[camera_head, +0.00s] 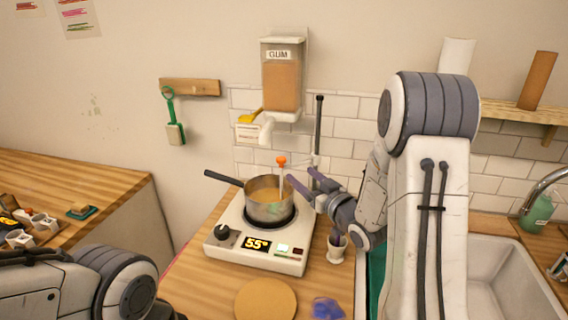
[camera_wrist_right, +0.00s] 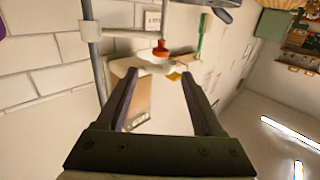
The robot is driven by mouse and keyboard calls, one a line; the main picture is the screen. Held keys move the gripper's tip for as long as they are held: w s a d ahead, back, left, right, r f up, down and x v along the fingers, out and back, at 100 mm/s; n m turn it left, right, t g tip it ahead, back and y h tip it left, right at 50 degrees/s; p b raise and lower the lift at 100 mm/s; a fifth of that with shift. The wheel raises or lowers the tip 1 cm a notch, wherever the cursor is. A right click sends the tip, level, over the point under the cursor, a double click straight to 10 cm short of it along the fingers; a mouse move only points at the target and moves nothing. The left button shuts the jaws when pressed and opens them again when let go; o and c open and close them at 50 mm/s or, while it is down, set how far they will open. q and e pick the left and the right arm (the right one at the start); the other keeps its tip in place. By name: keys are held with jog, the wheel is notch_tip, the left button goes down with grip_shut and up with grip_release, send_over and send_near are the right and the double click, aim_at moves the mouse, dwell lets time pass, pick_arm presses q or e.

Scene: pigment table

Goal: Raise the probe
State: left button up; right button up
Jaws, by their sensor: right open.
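The probe (camera_head: 282,162) has an orange knob on top and a thin stem going down into the steel pot (camera_head: 270,208), which holds yellowish liquid. The pot sits on a white hotplate (camera_head: 262,238) whose display reads 55°. My right gripper (camera_head: 301,178) is open and empty, just right of the probe, with its fingers pointing toward it. In the right wrist view the orange knob (camera_wrist_right: 160,48) shows beyond and between the open fingertips (camera_wrist_right: 160,75), apart from them. The stem's lower end is hidden in the pot. Of my left arm only a link shows, at the lower left.
A dark upright rod (camera_head: 318,125) stands behind the hotplate. A gum dispenser (camera_head: 282,80) hangs above the pot. The pot's handle (camera_head: 222,178) points left. A sink (camera_head: 500,270) is at right.

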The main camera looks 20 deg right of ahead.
aim_at(284, 160)
jog(key=w+p, duration=0.1)
jog(key=w, duration=0.2)
jog(key=w+a+p, duration=0.1)
jog(key=w, duration=0.2)
jog(key=w+p, duration=0.1)
jog(key=w, duration=0.2)
jog(key=shift+a+r, duration=0.1)
jog(key=shift+a, duration=0.3)
jog(key=shift+w+a, duration=0.1)
jog(key=shift+w, duration=0.4)
grip_shut()
dwell(0.5)
